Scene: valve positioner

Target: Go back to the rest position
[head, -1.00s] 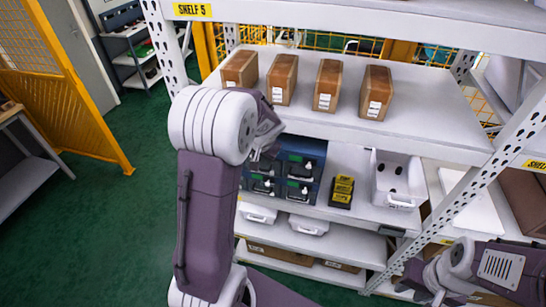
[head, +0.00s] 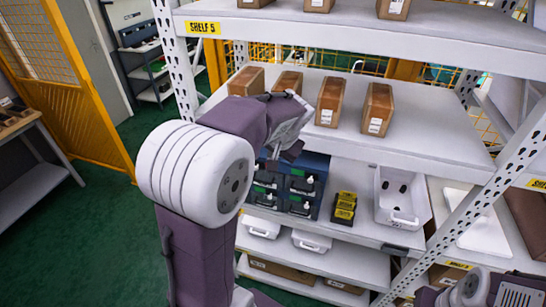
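My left arm rises in the lower left of the head view, in front of the shelf rack. Its wrist and gripper (head: 289,125) are in front of the shelf with the brown boxes, near the blue drawer unit below. The fingers are small and partly turned away, so I cannot tell if they are open or shut. No held object shows. My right arm shows only as a part at the bottom right corner; its gripper is not clearly visible.
The shelf rack's upper board (head: 340,32) carries the label SHELF 5 (head: 203,27). Brown boxes (head: 377,109) stand on the shelf below. Lower down are a blue drawer unit (head: 302,187), a yellow-and-black item (head: 344,208) and a white bin (head: 401,197). Green floor (head: 100,235) is free at left.

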